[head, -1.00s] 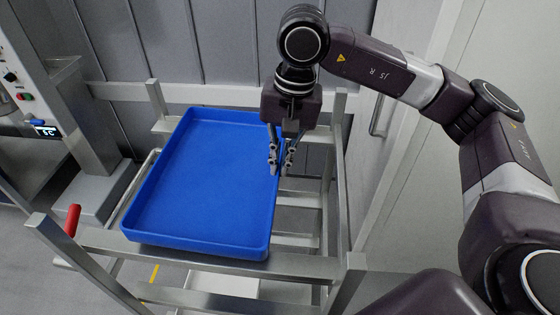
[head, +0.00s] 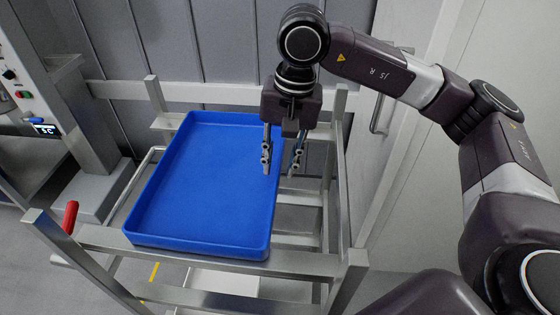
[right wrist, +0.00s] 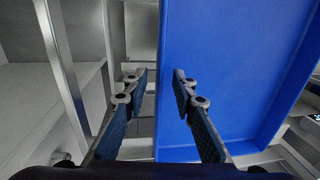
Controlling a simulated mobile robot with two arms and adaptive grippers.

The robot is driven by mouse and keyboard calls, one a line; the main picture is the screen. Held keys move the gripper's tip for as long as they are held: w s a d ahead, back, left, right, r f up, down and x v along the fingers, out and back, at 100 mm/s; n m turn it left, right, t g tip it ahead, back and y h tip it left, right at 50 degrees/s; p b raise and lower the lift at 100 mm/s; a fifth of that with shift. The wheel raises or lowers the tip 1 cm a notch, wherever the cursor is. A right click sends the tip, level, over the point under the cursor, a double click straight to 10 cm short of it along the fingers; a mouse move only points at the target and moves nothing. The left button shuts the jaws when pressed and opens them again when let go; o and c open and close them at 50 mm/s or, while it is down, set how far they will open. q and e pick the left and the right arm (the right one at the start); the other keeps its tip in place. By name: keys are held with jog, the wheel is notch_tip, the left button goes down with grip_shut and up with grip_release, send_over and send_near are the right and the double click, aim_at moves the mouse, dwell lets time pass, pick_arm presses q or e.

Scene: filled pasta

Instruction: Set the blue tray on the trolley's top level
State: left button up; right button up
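The blue tray (head: 205,185) sits flat at the top of the metal trolley (head: 300,263), inside its frame and toward the left side. My right gripper (head: 282,160) is over the tray's right wall, pointing down. Its fingers are apart, one over the tray's inside and one outside. In the right wrist view, the right gripper (right wrist: 158,85) is open, with the edge of the blue tray (right wrist: 235,70) running between the fingers and a gap on both sides. My left gripper is not in view.
The trolley's right part, beside the tray, shows bare rails and lower levels. A red handle (head: 70,217) is at its front left corner. A machine with a control panel (head: 25,95) stands at the left. A grey panelled wall (head: 215,50) is behind.

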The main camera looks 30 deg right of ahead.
notch_tip(320, 180, up, 16)
jog(key=p, duration=0.9)
dwell(0.4)
jog(key=shift+f, duration=0.1)
dwell(0.4)
